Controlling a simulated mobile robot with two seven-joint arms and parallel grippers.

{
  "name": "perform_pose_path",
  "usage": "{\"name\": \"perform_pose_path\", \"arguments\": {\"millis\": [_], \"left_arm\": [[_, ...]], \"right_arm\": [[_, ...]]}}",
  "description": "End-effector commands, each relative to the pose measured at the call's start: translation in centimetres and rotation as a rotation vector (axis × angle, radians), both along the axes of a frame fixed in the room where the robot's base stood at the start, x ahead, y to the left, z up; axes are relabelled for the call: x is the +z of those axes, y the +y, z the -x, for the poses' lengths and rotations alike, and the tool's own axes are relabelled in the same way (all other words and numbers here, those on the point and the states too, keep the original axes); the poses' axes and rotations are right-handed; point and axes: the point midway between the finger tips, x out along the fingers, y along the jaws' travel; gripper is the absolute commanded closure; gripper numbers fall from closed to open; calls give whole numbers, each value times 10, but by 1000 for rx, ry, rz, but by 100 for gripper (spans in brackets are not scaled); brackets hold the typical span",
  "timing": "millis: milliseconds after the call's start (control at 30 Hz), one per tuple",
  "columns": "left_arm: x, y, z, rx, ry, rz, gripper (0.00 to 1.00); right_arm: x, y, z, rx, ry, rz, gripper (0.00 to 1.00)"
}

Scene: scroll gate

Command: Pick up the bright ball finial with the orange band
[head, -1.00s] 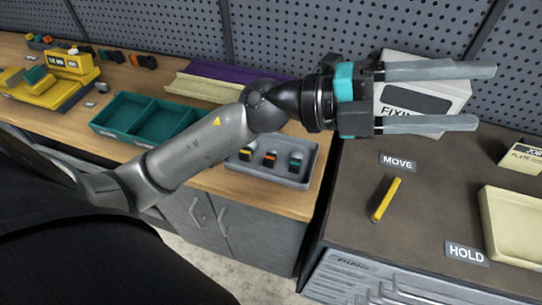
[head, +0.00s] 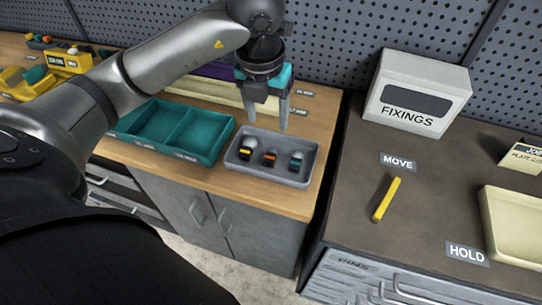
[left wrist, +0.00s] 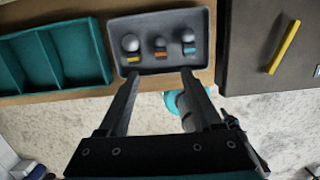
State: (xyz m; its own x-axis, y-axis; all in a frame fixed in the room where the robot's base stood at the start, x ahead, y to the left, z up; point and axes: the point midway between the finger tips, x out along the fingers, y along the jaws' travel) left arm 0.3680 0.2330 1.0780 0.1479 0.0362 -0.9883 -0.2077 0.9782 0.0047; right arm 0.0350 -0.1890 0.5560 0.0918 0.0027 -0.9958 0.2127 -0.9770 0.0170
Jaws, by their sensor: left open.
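The finial with the orange band (head: 267,158) stands in the middle of three finials in a grey tray (head: 246,174). In the left wrist view it (left wrist: 161,46) shows a rounded grey top above its orange band. The finial with the yellow band (head: 245,149) is to its left and the one with the teal band (head: 295,162) to its right. My left gripper (head: 266,122) is open and empty, fingers pointing down, above the tray's back side. In the left wrist view the orange-banded finial lies between the lines of the fingertips (left wrist: 161,73). My right gripper is out of view.
A teal divided tray (head: 172,132) is left of the grey tray on the wooden bench. A gap separates the bench from the dark cabinet top holding a FIXINGS box (head: 413,92), a yellow stick (head: 386,199) and a cream tray (head: 512,228). A pegboard stands behind.

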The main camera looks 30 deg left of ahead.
Motion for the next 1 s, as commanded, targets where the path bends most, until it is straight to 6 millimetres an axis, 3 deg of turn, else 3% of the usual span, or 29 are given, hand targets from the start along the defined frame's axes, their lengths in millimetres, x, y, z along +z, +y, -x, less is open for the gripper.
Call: {"name": "perform_pose_path", "arguments": {"millis": [300,1000], "left_arm": [[-68,1,-8,-3,6,4,34],[-138,4,-20,-6,3,5,34]], "right_arm": [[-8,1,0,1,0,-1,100],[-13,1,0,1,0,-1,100]]}}
